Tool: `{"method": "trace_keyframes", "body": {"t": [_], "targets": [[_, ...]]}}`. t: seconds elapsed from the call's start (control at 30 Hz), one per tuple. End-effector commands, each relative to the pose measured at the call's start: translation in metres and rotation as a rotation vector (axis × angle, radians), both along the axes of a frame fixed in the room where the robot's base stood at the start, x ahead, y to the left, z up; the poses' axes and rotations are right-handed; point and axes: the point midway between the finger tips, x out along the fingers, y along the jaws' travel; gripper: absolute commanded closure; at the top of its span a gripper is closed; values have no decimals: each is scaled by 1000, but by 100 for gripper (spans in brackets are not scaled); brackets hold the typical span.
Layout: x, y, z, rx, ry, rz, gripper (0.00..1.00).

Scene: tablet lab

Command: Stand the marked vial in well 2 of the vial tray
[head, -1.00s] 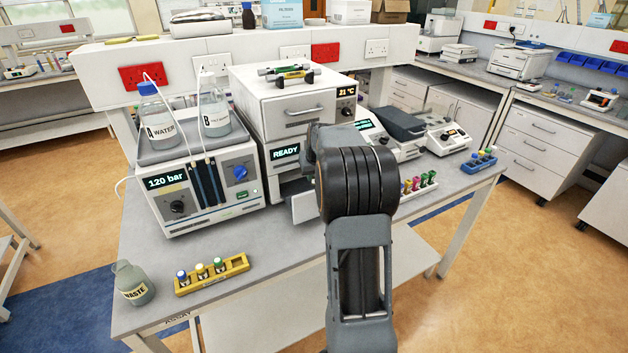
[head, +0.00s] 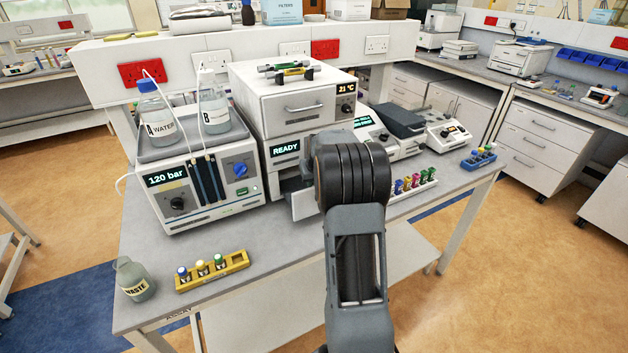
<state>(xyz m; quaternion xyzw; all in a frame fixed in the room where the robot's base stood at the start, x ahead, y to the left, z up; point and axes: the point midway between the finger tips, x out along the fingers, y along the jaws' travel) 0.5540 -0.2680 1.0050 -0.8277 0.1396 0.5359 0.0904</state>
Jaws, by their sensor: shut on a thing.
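A yellow rack (head: 238,261) lies at the near left of the bench and holds vials with blue, pale yellow and green caps; its right end is empty. I cannot read well numbers or make out a mark on any vial. A white drawer-like front (head: 303,204) juts out under the READY display, partly hidden by my arm; I cannot tell whether a vial tray is inside. My arm rises in the middle of the head view and hides its own far end, so my gripper and anything in it are out of sight.
The pump unit (head: 208,185) with bottles A and B stands left of the stacked unit (head: 290,107). A waste bottle (head: 132,280) stands at the bench's near left corner. A white rack (head: 413,187) of coloured vials and a blue rack (head: 479,158) are to the right. The near middle bench is clear.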

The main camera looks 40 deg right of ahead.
Motion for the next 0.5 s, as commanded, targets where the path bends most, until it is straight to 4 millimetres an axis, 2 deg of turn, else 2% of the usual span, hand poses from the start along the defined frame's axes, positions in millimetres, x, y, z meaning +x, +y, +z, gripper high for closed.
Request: {"method": "trace_keyframes", "body": {"t": [0.37,0.4,0.5], "targets": [[0,0,-8,0,0,0,100],[0,0,-8,0,0,0,74],[0,0,-8,0,0,0,64]]}}
